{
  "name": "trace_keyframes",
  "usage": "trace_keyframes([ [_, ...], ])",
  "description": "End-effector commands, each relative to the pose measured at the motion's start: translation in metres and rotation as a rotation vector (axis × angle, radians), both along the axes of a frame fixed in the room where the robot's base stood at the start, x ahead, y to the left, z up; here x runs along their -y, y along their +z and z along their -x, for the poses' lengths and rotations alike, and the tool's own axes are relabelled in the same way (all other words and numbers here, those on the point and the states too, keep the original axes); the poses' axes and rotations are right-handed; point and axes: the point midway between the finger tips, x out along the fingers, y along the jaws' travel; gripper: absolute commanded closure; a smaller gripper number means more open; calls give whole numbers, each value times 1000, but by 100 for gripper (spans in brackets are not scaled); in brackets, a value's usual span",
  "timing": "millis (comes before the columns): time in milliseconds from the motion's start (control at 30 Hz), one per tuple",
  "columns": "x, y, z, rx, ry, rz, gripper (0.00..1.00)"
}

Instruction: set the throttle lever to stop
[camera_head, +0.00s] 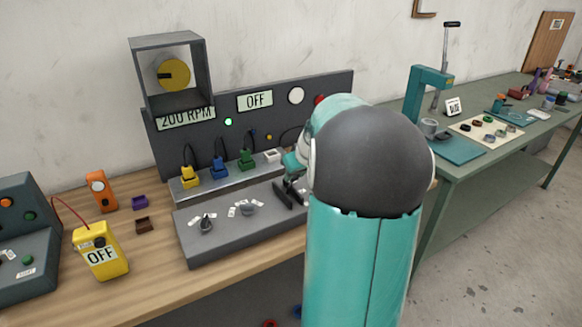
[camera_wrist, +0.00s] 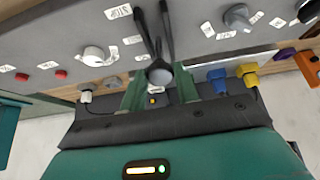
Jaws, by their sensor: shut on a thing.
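The throttle lever shows its round grey knob (camera_wrist: 160,73) in the wrist view, between two dark parallel rails that run up the picture. My gripper (camera_wrist: 160,88) has its two green fingers on either side of this knob and is shut on it. A STOP label (camera_wrist: 118,12) lies left of the rails' far end, with other small labels nearer the knob. In the head view my gripper (camera_head: 292,165) is low at the dark rails (camera_head: 290,194), on the right of the grey sloping panel (camera_head: 215,243). My arm hides the panel's right part and most of the lever there.
Rotary knobs (camera_head: 248,209) stand left of the rails. Yellow (camera_head: 190,178), blue (camera_head: 218,168) and green (camera_head: 246,159) plugs line the ledge behind. A display reads OFF (camera_head: 255,100), another 200 RPM (camera_head: 186,117). A yellow box (camera_head: 101,252) stands at left.

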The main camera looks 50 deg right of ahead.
Motion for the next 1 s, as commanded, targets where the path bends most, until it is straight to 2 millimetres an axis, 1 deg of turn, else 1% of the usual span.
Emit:
trace_keyframes([
  [33, -2, -7, 7, -11, -1, -8, 100],
  [300, -7, -15, 19, -13, -1, -9, 100],
  [867, -7, -20, 24, -19, -3, -15, 100],
  [900, -7, -20, 24, -19, -3, -15, 62],
  [967, -7, -19, 24, -16, -3, -12, 50],
  [1000, -7, -18, 23, -15, -2, -12, 48],
])
